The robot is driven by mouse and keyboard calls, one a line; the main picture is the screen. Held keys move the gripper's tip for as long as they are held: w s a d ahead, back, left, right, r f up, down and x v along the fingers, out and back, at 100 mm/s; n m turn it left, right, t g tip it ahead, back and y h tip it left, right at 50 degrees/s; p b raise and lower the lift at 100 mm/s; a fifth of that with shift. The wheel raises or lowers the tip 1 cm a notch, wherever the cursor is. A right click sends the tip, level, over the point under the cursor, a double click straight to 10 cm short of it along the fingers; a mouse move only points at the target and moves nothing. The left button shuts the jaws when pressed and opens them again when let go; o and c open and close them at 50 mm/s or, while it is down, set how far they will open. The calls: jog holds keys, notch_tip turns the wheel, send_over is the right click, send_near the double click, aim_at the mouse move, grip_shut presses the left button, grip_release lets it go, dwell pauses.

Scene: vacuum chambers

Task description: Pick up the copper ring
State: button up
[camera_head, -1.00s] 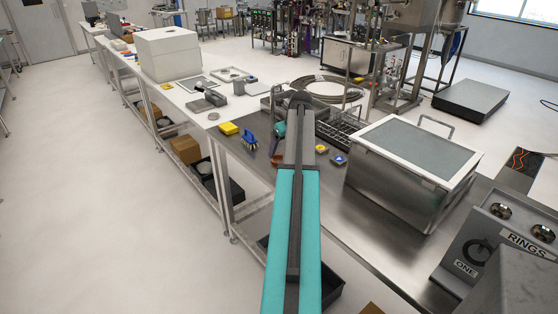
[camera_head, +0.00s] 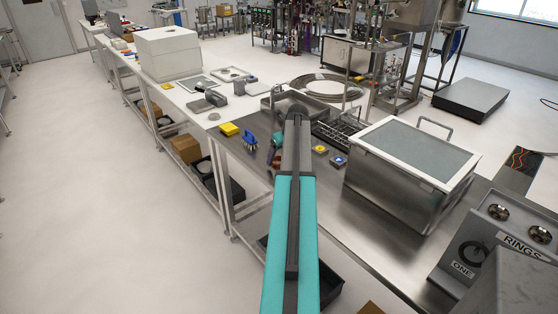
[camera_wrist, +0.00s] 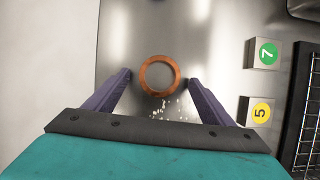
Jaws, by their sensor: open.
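The copper ring (camera_wrist: 160,60) shows in the wrist view as an orange-brown ring near the picture's middle, on the steel bench top (camera_wrist: 185,25). My gripper (camera_wrist: 160,80) is open, with its two purple-grey fingers spread to the left and right of the ring. The ring lies between the fingertips in the picture and nothing is held. I cannot tell how far the fingertips are above the bench. In the head view my arm hides the ring, and the gripper (camera_head: 275,150) is only partly visible.
White crumbs (camera_wrist: 172,108) lie below the ring. The bench edge is close on the left. A steel lidded box (camera_head: 412,165) stands right of my arm.

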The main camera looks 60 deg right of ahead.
jog(key=shift+w+f, duration=0.15)
jog(key=shift+f, duration=0.3)
jog(key=c, duration=1.3)
